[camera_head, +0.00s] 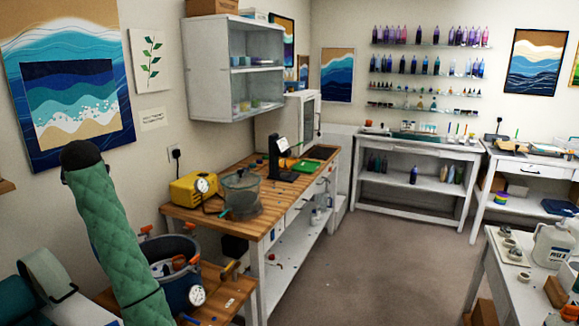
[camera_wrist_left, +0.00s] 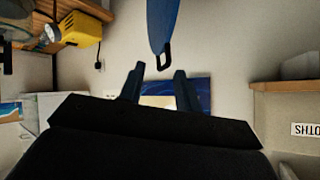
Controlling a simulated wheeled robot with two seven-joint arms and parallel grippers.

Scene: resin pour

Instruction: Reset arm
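My left gripper (camera_wrist_left: 159,72) shows in the left wrist view. Its two dark fingers stand apart with nothing between them; part of a blue and sand-coloured picture (camera_wrist_left: 190,92) shows behind. The gripper is not visible in the head view, where a green quilted sleeve (camera_head: 122,235) with a black top end rises at the lower left; it looks like part of my arm, but I cannot be sure. My right gripper is in neither view.
The wooden bench (camera_head: 222,177) holds a yellow pump (camera_head: 193,188) and a clear pot (camera_head: 241,195). A dark tub (camera_head: 176,289) stands close at lower left. A blue hanging item (camera_wrist_left: 160,22) is near the left fingers.

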